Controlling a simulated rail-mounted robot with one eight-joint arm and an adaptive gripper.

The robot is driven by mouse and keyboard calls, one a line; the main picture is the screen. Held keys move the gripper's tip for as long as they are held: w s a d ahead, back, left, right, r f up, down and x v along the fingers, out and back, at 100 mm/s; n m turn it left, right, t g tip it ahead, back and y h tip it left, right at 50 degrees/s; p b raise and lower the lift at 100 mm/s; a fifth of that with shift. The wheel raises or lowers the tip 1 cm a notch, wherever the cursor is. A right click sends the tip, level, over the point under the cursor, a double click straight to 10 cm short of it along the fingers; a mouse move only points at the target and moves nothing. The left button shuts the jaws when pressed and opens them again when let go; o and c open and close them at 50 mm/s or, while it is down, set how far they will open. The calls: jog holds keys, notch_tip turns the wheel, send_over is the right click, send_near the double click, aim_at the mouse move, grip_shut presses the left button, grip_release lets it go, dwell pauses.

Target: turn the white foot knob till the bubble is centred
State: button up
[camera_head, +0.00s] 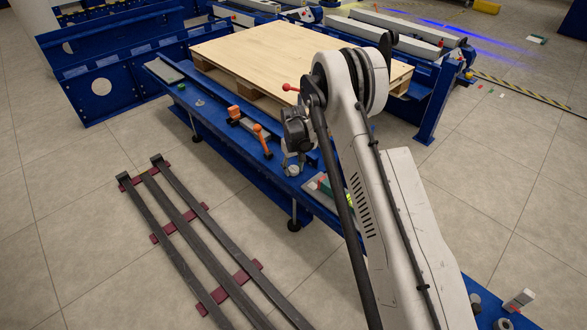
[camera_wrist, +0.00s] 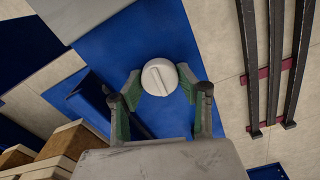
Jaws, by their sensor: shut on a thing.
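The white foot knob (camera_wrist: 159,77) is round with a raised bar across its face, and it sits over the blue frame in the wrist view. My gripper (camera_wrist: 159,80) has its green fingers on either side of the knob, shut on its rim. In the head view my gripper (camera_head: 294,146) is low at the blue frame's edge, with the pale knob (camera_head: 291,170) just below it. A small green and yellow piece (camera_head: 350,200) is partly hidden by my arm; I cannot make out a bubble.
A wooden pallet (camera_head: 262,55) lies on the blue frame (camera_head: 225,135). Orange clamps (camera_head: 262,135) stand on the frame near my gripper. Dark steel bars (camera_head: 185,225) on red strips lie on the floor at left. Tiled floor (camera_head: 70,190) is clear beyond them.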

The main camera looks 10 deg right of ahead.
aim_at(294, 168)
jog(key=o, duration=1.1)
jog(key=shift+o, duration=0.2)
notch_tip(294, 168, up, 12)
jog(key=shift+r, duration=0.1)
